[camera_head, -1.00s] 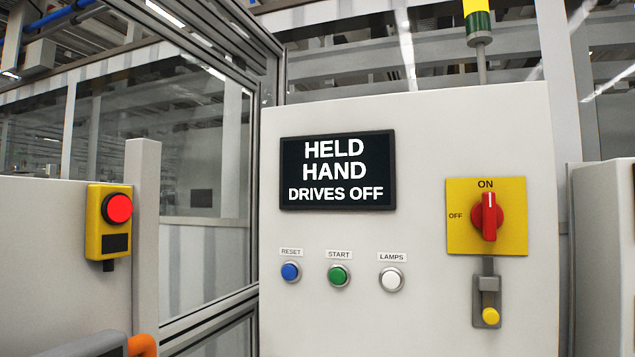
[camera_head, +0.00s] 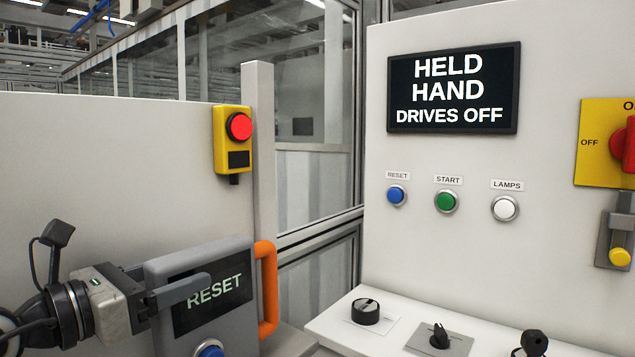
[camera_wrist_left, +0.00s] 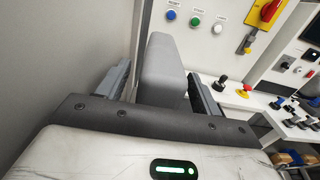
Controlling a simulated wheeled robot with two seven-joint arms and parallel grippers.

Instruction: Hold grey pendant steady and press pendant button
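The grey pendant (camera_head: 215,258) stands at lower left in the head view, with a dark screen reading RESET and an orange handle (camera_head: 267,290) on its right side. Its blue button (camera_head: 210,350) is partly cut off by the bottom edge. My left gripper (camera_head: 195,280) reaches in from the left, with one finger in front of the screen. In the left wrist view the pendant's edge (camera_wrist_left: 165,75) lies between the two fingers. A gap seems to show beside the left finger, so the gripper looks open around the pendant. My right gripper is not in view.
The wall panel (camera_head: 560,60) has a display reading HELD HAND DRIVES OFF (camera_head: 452,88), with blue, green and white buttons below. A shelf with knobs (camera_head: 365,311) juts out beneath. A yellow box with a red button (camera_head: 233,140) is on the left wall.

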